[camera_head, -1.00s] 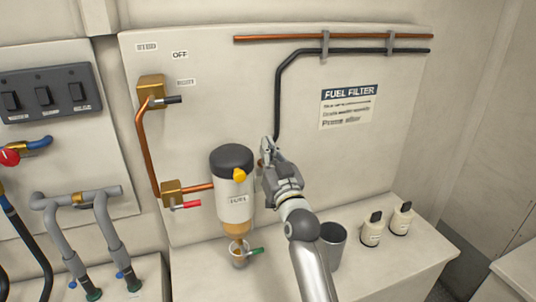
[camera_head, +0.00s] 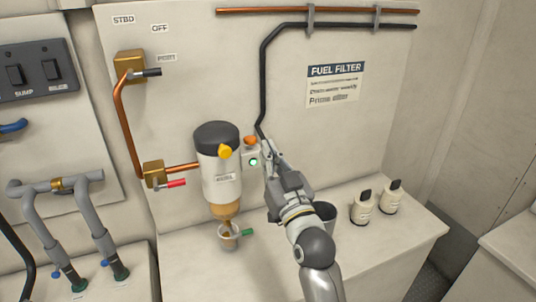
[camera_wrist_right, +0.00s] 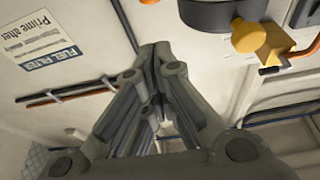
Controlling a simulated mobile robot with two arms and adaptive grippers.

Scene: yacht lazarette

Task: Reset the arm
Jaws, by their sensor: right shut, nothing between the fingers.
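My right gripper (camera_head: 264,150) is shut and empty. It is raised in front of the panel, just right of the fuel filter (camera_head: 221,180), and appears apart from it. In the right wrist view the gripper (camera_wrist_right: 158,55) has its fingers together, with the filter's dark top (camera_wrist_right: 225,12) and yellow knob (camera_wrist_right: 247,36) beyond on the right. A small box with a green light (camera_head: 253,161) and an orange top (camera_head: 250,141) shows between the filter and the gripper. My left gripper is out of view.
A small cup (camera_head: 229,236) stands under the filter, by a green-handled drain. A grey cup (camera_head: 325,214) is partly hidden behind my right arm. Two white bottles (camera_head: 362,207) (camera_head: 391,197) stand on the bench to the right. A red-handled valve (camera_head: 155,174) is left of the filter.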

